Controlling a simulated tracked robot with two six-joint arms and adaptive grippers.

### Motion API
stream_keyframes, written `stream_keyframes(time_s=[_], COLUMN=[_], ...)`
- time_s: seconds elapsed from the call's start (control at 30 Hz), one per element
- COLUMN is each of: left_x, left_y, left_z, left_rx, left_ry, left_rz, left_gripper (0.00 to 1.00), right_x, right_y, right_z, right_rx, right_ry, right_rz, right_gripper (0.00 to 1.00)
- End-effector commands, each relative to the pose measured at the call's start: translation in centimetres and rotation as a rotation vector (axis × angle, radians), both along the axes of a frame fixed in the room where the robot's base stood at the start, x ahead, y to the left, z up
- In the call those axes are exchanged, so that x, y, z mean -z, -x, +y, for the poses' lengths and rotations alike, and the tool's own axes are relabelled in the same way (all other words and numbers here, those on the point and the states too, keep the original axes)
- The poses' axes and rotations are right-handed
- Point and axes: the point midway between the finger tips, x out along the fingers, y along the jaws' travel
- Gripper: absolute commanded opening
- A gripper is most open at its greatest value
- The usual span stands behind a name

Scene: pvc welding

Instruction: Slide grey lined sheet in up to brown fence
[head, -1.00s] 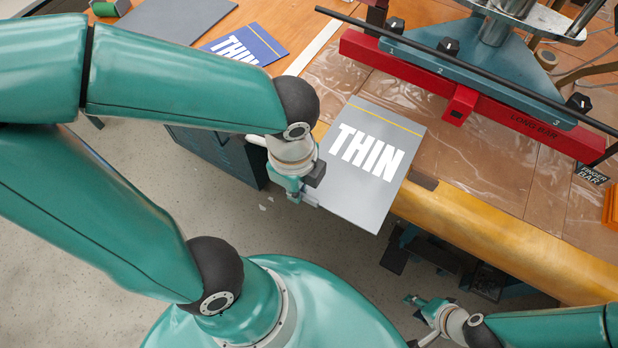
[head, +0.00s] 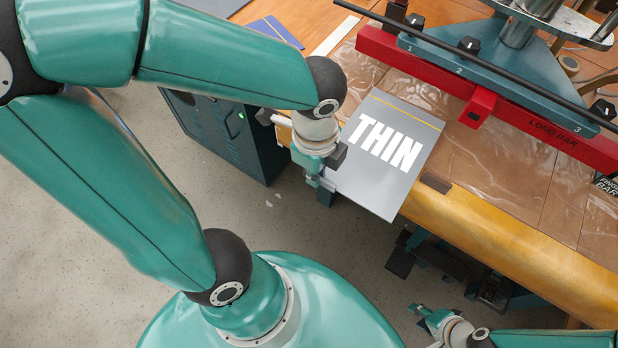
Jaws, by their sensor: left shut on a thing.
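The grey sheet (head: 352,186), printed THIN in white with a yellow line near its far edge, lies tilted over the near edge of the bench. Its far edge is short of the red long bar (head: 545,131). My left gripper (head: 325,181) is shut on the sheet's left edge, and its fingertips are partly hidden. My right gripper (head: 420,311) is low at the bottom, apart from the sheet; its opening is too small to tell. A small dark-brown strip (head: 436,183) sits by the sheet's right side on the bench edge. I cannot tell whether it is the brown fence.
Clear film over brown matting (head: 500,165) covers the bench between the sheet and the red bar. The rounded yellow bench edge (head: 500,248) runs to the lower right. A blue sheet (head: 275,30) lies at the back left. A dark cabinet (head: 240,140) stands below left.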

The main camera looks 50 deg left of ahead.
Motion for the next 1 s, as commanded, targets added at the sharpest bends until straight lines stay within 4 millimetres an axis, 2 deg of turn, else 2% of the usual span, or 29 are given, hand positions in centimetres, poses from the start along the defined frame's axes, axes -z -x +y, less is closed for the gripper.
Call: stream_keyframes(time_s=[0.13,1.0], left_x=[0.8,0.9], left_y=[-1.5,-10.1], left_z=[0.3,2.1], left_rx=[0.000,0.003], left_ry=[0.000,0.000], left_rz=[0.000,0.000], left_gripper=[0.00,0.00], right_x=[0.6,-0.8], right_y=[0.0,0.0], right_z=[0.0,0.0], right_rx=[0.000,0.000], right_ry=[0.000,0.000], right_rz=[0.000,0.000], right_gripper=[0.36,0.36])
